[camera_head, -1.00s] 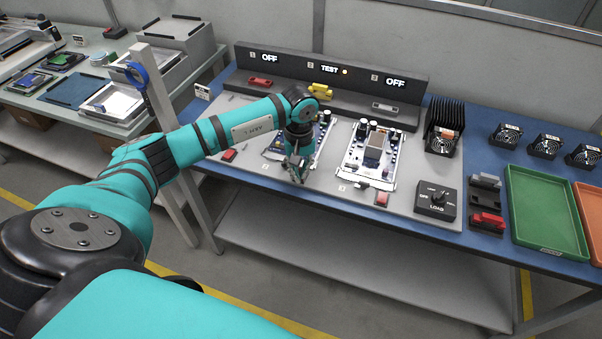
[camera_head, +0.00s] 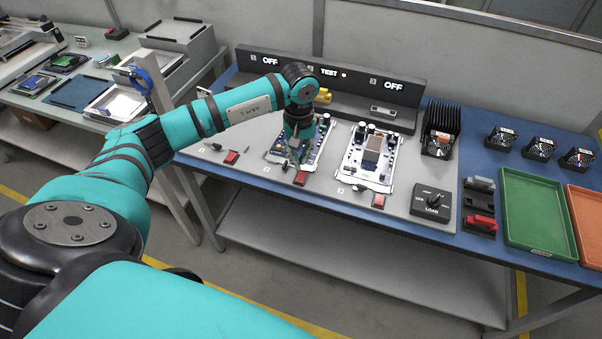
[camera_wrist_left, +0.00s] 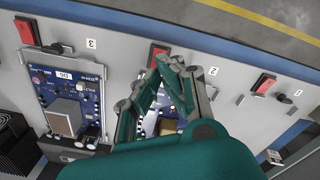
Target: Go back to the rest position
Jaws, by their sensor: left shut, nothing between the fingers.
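My left gripper (camera_head: 293,160) is over the middle circuit board (camera_head: 319,146) on the grey test panel (camera_head: 418,178), its fingers shut and empty. In the left wrist view the gripper (camera_wrist_left: 160,62) hides part of this board, and a red switch (camera_wrist_left: 157,52) shows just beyond the fingertips. My left arm reaches in from the left across the front of the bench. I cannot tell whether the fingertips touch anything. My right gripper is in neither view.
A second board (camera_head: 350,172) lies to the right. Further right are the load knob box (camera_head: 432,203), a black heatsink (camera_head: 442,121), a green tray (camera_head: 512,238), an orange tray (camera_head: 572,202) and several fans. The display bar (camera_head: 400,103) stands behind. The floor in front is clear.

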